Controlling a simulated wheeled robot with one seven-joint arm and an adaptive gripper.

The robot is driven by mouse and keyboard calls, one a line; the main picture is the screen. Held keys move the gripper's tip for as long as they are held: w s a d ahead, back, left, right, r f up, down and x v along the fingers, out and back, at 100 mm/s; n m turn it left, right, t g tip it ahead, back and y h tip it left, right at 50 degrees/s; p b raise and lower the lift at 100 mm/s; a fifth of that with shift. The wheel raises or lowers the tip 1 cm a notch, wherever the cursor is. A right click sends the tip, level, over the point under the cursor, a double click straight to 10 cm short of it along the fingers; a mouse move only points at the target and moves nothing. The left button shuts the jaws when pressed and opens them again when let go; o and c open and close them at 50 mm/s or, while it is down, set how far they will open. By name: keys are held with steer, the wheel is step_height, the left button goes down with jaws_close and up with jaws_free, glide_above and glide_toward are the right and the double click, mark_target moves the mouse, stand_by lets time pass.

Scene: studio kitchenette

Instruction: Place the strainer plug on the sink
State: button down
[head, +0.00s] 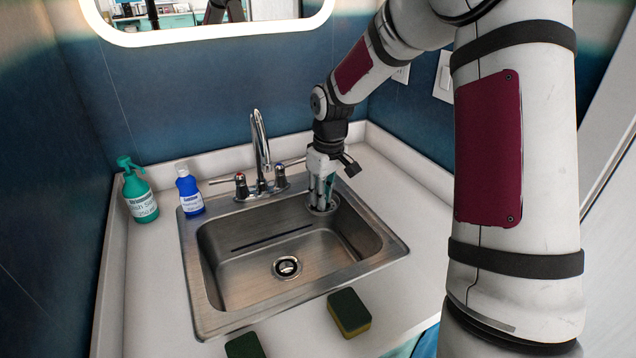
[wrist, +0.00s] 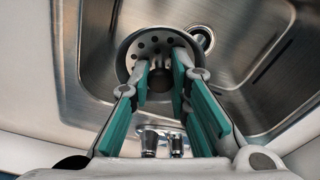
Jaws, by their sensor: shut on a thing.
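My gripper (head: 321,197) points down over the back right corner of the metal sink (head: 285,299). It is shut on the strainer plug (head: 319,210), a round metal piece with holes around its face. In the wrist view the plug (wrist: 132,53) sits at the tips of my gripper's fingers (wrist: 165,75), which hide part of it. The sink's rim and basin (wrist: 255,45) lie below and around it. I cannot tell whether the plug touches the sink. The round drain (head: 287,267) is in the basin floor, apart from the plug; it is partly hidden in the wrist view (wrist: 204,36).
The faucet (head: 261,150) and its handles stand behind the sink, left of my gripper. A green spray bottle (head: 139,192) and a blue bottle (head: 189,190) stand at the left. Two sponges (head: 349,312) (head: 245,347) lie in front. The right counter (head: 425,240) has free room.

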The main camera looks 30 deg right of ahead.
steer(key=w+d+m+b, duration=0.1)
steer(key=w+d+m, duration=0.1)
steer(key=d+m, duration=0.4)
steer(key=shift+h, duration=0.3)
steer(key=w, duration=0.5)
steer(key=w+d+b, duration=0.1)
steer(key=w, duration=0.4)
steer(key=w+d+b, duration=0.1)
steer(key=w, duration=0.5)
steer(key=shift+d+f, duration=0.25)
steer(key=shift+f, duration=0.1)
steer(key=shift+s+f, duration=0.1)
steer(key=shift+f, duration=1.6)
steer(key=shift+f+b, duration=0.25)
steer(key=shift+b, duration=0.05)
steer(key=c, duration=1.5)
jaws_free()
steer(key=shift+r, duration=0.15)
